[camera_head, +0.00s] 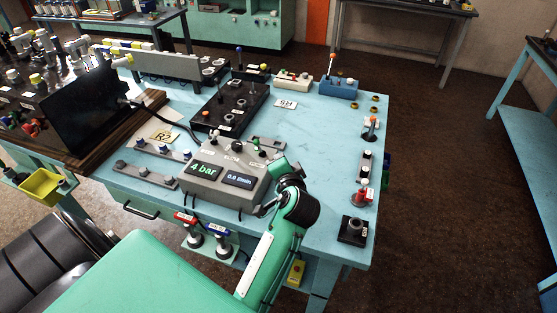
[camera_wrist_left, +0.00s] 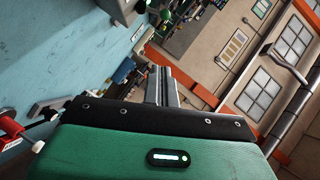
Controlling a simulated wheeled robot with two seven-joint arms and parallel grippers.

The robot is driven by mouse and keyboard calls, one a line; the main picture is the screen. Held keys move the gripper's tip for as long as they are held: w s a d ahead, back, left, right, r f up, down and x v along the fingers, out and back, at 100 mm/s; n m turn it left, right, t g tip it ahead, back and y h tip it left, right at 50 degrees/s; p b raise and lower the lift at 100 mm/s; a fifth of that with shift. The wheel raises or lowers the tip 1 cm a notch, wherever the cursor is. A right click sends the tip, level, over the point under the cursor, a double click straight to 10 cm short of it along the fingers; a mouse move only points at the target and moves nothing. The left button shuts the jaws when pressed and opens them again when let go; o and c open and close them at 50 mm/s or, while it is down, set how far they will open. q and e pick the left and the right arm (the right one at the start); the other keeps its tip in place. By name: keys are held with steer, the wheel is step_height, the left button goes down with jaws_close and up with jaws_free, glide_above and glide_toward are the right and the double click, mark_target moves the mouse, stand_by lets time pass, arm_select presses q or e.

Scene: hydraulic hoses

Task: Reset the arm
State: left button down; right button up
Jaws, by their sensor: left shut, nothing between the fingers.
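My left gripper (camera_wrist_left: 160,85) shows in the wrist view beyond the green and black wrist housing. Its grey fingers are together with nothing between them. The blue table surface lies to the left of it in that view. In the head view a green arm link of mine with a black joint reaches over the front of the blue workbench (camera_head: 318,130), close to the right of the grey gauge box (camera_head: 205,185). I cannot make out clear fingertips there. My right gripper does not show in either view.
The gauge box reads 4 bar. A black valve block (camera_head: 228,105), a blue block (camera_head: 339,88) and a black socket (camera_head: 354,230) stand on the bench. Red and blue hose fittings (camera_head: 190,218) sit at its front edge. A dark screen (camera_head: 85,113) stands left.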

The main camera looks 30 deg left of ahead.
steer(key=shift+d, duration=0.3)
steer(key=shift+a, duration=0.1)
